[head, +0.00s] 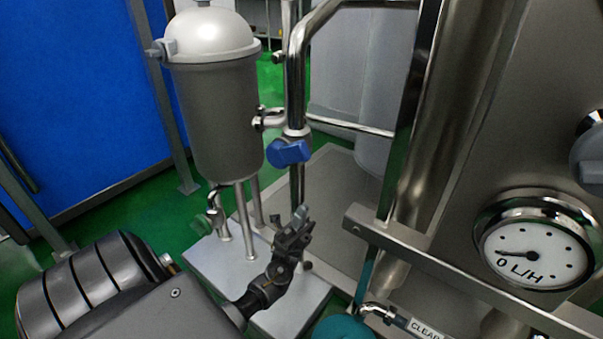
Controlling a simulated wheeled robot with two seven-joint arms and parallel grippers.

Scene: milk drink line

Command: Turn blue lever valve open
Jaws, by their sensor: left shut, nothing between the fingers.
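The blue lever valve (288,151) sits on a vertical steel pipe right of the grey tank, near the middle of the head view. Its blue handle sticks out toward me, roughly level. My left gripper (301,215) is below the blue lever, with its fingers pointing up. It is shut and empty, and apart from the lever. The right gripper does not show.
A grey tank (212,110) with a white dome stands on a pale plinth (215,260). A steel frame bar (450,270) and a round L/H gauge (537,252) are at the right. A teal item (342,328) is at the bottom. A blue wall (70,90) fills the left.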

